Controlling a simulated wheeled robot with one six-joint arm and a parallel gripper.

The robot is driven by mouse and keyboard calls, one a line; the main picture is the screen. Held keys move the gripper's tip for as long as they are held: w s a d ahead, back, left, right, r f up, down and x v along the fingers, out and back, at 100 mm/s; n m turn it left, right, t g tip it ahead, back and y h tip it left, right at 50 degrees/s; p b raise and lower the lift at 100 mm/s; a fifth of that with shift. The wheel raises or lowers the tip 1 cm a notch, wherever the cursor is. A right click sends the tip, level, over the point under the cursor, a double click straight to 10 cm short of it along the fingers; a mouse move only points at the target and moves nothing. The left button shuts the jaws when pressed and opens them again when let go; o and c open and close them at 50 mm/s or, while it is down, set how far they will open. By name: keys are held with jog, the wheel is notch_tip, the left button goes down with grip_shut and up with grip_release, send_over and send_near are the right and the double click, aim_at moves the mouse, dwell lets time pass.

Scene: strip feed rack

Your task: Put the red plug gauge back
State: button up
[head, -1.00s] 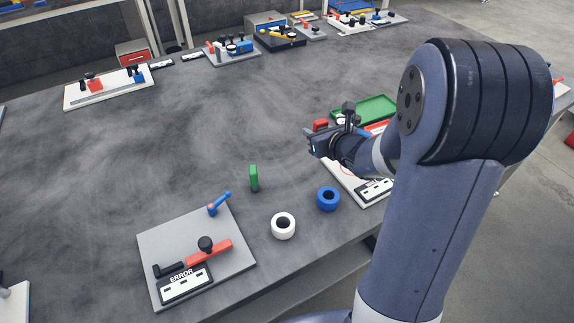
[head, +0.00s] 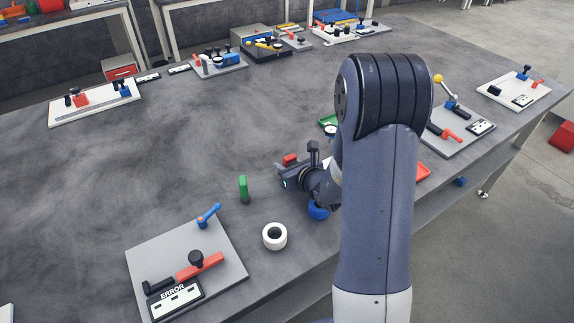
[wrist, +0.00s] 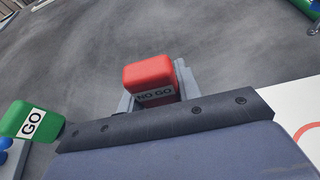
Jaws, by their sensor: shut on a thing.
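The red plug gauge, marked NO GO, is held in my gripper (head: 287,176). In the wrist view the gauge (wrist: 150,74) sits between the two grey fingers, which are shut on it. In the head view only a small red part of it (head: 290,160) shows above the jaws, over the table. The green gauge (head: 243,188) stands upright on the table left of my gripper. In the wrist view this green gauge (wrist: 30,121), marked GO, is at the left edge.
A grey board (head: 228,262) with a blue lever and red clamp is front left. A green tray (head: 327,121) is partly behind my arm. The table's middle left is clear.

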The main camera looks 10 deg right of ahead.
jog(key=shift+f, duration=0.15)
jog(key=o, duration=1.1)
jog(key=shift+c, duration=0.2)
jog(key=shift+r, duration=0.25)
jog(key=v, duration=1.2)
jog(key=shift+b, duration=0.4)
